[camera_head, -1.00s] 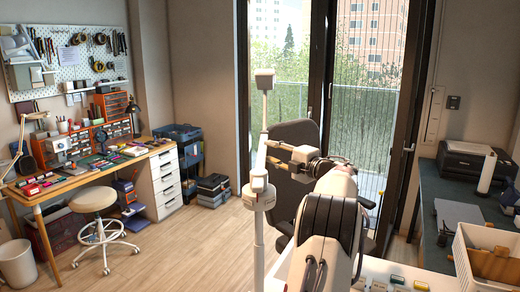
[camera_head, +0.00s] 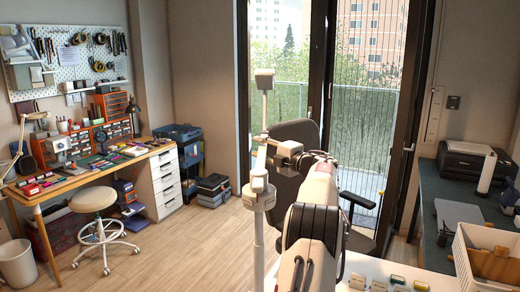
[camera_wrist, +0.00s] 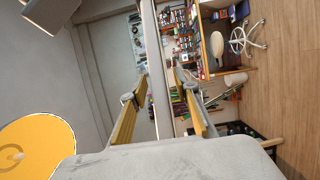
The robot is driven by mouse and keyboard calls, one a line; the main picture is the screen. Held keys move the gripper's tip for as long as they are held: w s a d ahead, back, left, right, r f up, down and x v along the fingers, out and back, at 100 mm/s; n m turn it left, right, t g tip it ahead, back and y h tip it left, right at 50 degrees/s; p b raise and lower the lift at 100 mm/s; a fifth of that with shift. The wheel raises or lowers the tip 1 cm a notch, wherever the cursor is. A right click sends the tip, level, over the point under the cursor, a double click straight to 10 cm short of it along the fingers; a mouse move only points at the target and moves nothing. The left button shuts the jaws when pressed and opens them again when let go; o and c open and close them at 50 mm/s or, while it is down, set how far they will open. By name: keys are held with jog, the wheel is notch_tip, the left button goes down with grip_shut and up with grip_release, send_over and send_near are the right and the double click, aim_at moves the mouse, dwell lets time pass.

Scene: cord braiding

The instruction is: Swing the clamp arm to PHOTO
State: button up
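The clamp arm (camera_head: 275,160) is a short, pale horizontal arm on a slim white upright stand (camera_head: 258,197), in the middle of the head view. My gripper (camera_head: 284,148) is beside the stand, at the clamp arm, and partly overlaps it. In the wrist view my gripper (camera_wrist: 157,82) has its two yellow-padded fingers apart. A pale bar, which looks like the clamp arm (camera_wrist: 152,45), runs between them. Contact with the pads is not clear. No PHOTO mark is legible.
A yellow-orange disc (camera_wrist: 35,148) is at the lower left of the wrist view. A dark office chair (camera_head: 297,190) stands behind my arm. A white basket (camera_head: 487,255) and a printer (camera_head: 470,160) are at the right. Open floor (camera_head: 190,240) lies left of the stand.

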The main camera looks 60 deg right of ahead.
grip_shut()
jog(key=shift+s, duration=0.15)
jog(key=s+d+m+g+h, duration=0.2)
jog(key=s+m+g+h, duration=0.5)
jog(key=s, duration=0.8)
jog(key=shift+s+m+g+h, duration=0.3)
jog(key=shift+m+g+h, duration=0.1)
jog(key=shift+h, duration=0.7)
